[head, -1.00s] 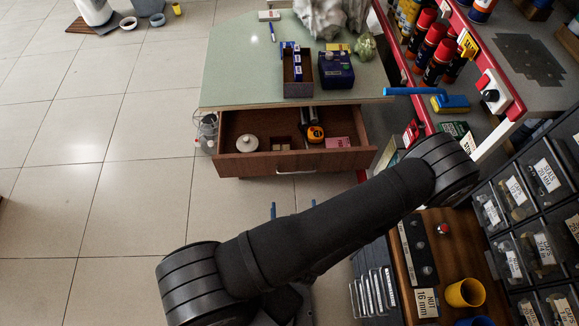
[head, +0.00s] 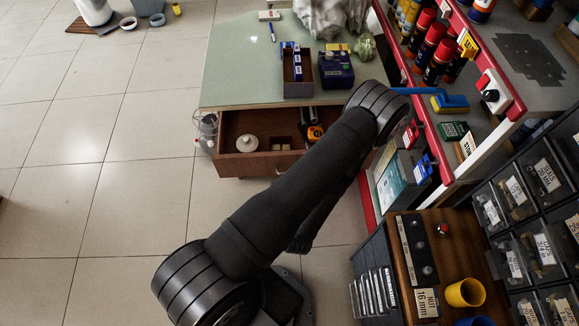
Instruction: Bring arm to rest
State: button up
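My arm (head: 300,195) is folded across the middle of the head view. Its upper link runs from the lower left up to the elbow at the upper right. A second link comes back down behind the upper link, with a dark part showing near the floor tiles. My gripper is not visible; it may be hidden behind the arm. I cannot tell whether it is open or holding anything.
A green-topped desk (head: 232,75) with an open wooden drawer (head: 230,165) stands behind my arm. A red-edged rack (head: 500,75) with spray cans (head: 437,60) and a parts-bin cabinet (head: 520,215) are at right. A yellow cup (head: 465,293) stands on a wooden surface.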

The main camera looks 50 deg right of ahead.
jog(key=shift+w+d+f, duration=0.2)
jog(key=shift+w+d, duration=0.15)
jog(key=shift+s+a, duration=0.1)
dwell(0.6)
jog(key=v, duration=0.9)
jog(key=shift+s+a+r, duration=0.2)
jog(key=shift+s+a, duration=0.05)
dwell(0.4)
jog(key=x, duration=1)
dwell(0.3)
dwell(0.4)
